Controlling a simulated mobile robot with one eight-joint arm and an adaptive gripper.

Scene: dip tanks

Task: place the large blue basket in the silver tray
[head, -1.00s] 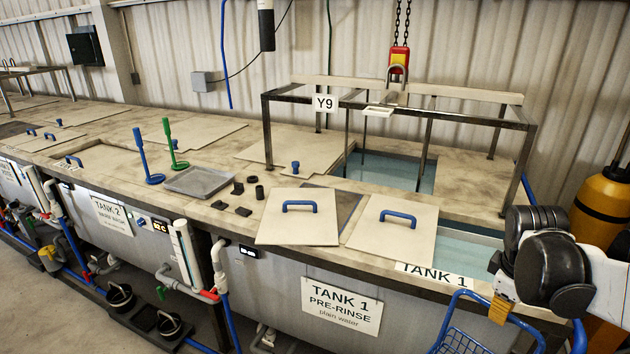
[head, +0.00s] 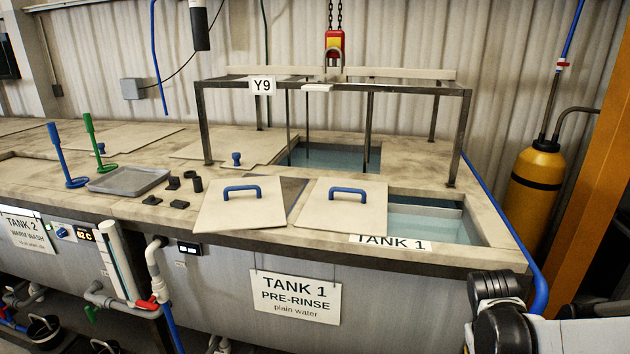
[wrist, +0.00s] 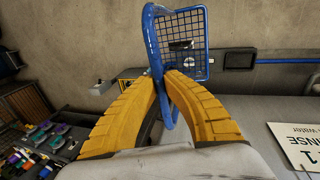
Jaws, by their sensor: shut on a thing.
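The blue basket (wrist: 186,42) shows in the wrist view, with a mesh body and a thick blue rim or handle. My gripper (wrist: 165,85) has its two yellow fingers closed on the blue bar of the basket. In the head view my arm is at the lower right corner, and the gripper and basket are out of the picture. The silver tray (head: 128,181) lies flat on the tank top at left and looks empty.
Two lids with blue handles (head: 240,203) (head: 342,206) lie near Tank 1's open water (head: 425,224). A green stand (head: 97,145), a blue stand (head: 67,165) and several small dark blocks (head: 174,183) surround the tray. A metal frame (head: 205,125) stands behind.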

